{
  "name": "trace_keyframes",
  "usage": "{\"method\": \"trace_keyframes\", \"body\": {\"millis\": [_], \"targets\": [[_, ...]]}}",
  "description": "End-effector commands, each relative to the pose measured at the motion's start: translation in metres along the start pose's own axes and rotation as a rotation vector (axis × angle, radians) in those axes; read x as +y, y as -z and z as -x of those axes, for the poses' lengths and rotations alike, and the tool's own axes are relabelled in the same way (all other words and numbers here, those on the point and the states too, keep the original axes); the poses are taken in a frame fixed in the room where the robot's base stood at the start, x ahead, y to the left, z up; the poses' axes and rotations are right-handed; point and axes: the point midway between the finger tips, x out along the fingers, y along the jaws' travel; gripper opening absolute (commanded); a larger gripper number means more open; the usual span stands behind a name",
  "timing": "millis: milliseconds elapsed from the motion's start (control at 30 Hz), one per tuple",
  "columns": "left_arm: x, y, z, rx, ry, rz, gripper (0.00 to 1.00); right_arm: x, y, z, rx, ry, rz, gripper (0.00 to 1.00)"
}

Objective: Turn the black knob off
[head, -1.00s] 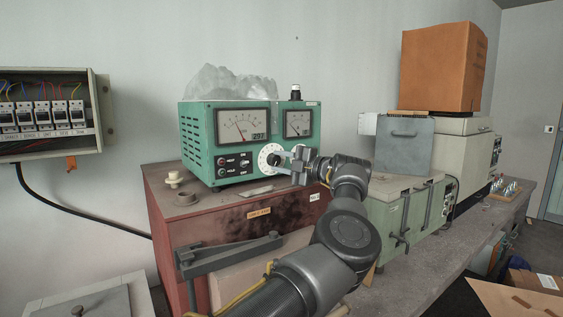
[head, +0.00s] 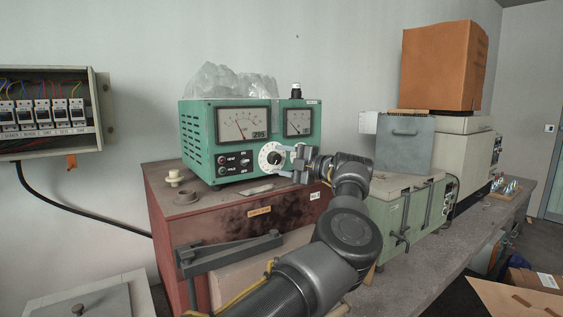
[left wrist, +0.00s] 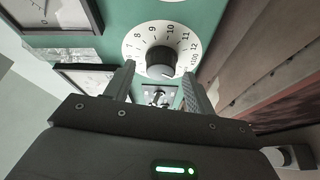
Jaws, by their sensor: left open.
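The black knob (left wrist: 160,60) sits at the centre of a white numbered dial (left wrist: 134,45) on a green meter box (head: 203,150). In the head view the knob (head: 274,158) is partly visible beside my fingers. My left gripper (left wrist: 158,70) is open, with one finger on each side of the knob in the left wrist picture. I cannot tell whether the fingertips touch it. In the head view the left gripper (head: 287,158) is just right of the dial. My right gripper is out of view.
The meter box stands on a red cabinet (head: 165,215). A clear plastic bag (head: 230,82) lies on top of it. A white spool-like part (head: 175,178) is at its left. A green case (head: 400,205) and a cardboard box (head: 443,68) are to the right.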

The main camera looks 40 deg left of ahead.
Motion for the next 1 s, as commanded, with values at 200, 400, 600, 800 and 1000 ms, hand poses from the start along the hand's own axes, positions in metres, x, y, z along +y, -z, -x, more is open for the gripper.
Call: {"method": "trace_keyframes", "body": {"millis": [200,400,600,800,1000], "targets": [[-0.004,-0.002,0.037,-0.005,0.0,0.002,0.55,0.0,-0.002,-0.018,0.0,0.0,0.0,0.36],[-0.003,-0.001,0.076,-0.006,0.0,0.001,0.55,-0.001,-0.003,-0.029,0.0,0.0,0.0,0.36],[-0.001,-0.001,0.098,-0.002,0.0,0.0,0.55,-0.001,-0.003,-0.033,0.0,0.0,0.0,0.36],[0.0,0.0,0.104,-0.002,0.0,0.001,0.55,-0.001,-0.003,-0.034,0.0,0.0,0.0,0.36],[0.0,0.0,0.104,-0.002,0.0,0.001,0.55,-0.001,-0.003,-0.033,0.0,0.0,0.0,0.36]]}}
